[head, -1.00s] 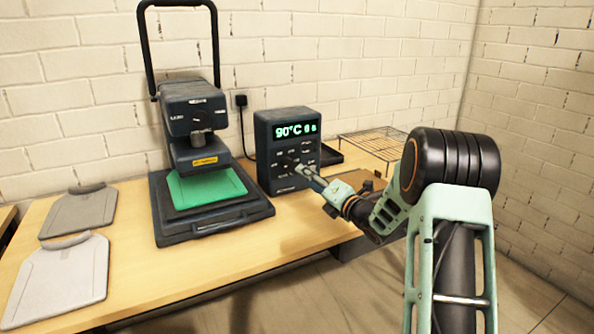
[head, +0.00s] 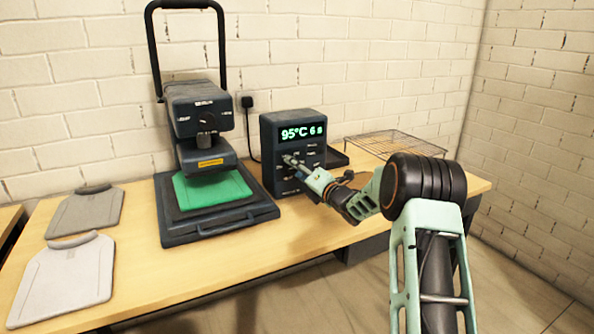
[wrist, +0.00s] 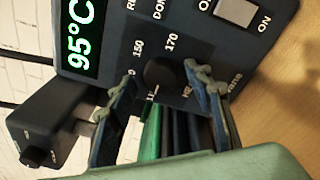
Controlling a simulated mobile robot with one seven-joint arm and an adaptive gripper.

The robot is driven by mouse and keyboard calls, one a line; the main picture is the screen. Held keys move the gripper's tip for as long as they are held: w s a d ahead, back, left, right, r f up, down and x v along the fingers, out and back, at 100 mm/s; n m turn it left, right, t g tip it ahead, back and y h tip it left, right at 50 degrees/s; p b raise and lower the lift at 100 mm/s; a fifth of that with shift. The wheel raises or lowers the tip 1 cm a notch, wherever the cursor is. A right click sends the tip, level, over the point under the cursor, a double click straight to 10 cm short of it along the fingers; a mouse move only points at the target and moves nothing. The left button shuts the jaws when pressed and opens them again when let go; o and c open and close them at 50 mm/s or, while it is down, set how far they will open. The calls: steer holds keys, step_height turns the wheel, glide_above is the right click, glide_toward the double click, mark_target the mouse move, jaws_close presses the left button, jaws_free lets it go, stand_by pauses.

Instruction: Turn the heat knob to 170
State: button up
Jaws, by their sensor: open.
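The dark control box (head: 268,140) stands on the table with a green display (head: 301,132) reading 95°C and 6 s. In the wrist view the display (wrist: 82,38) also reads 95°C, tilted sideways. The round black heat knob (wrist: 160,74) sits on the box's face, with 150 and 170 printed beside it. My gripper (wrist: 163,80) is open, with one fingertip on each side of the knob. Contact with the knob cannot be told. In the head view my gripper (head: 292,162) is at the box's front and hides the knob.
A heat press (head: 205,140) with a green cloth (head: 210,190) on its bed stands left of the box. A wire rack (head: 395,145) is at the right. The table's front middle is clear.

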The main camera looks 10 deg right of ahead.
steer(key=c, duration=1.1)
steer(key=shift+c, duration=0.2)
steer(key=shift+f+m+b, duration=0.1)
steer(key=shift+m+b, duration=0.3)
steer(key=n+h+b, duration=0.1)
steer(key=n, duration=1)
steer(key=n+h+b, duration=0.1)
steer(key=n, duration=1.1)
steer(key=n+t+h+b, duration=0.1)
steer(key=n, duration=1)
steer(key=shift+s+a+n+h, duration=0.1)
steer(key=shift+a+n+h, duration=0.15)
steer(key=shift+n+h, duration=0.05)
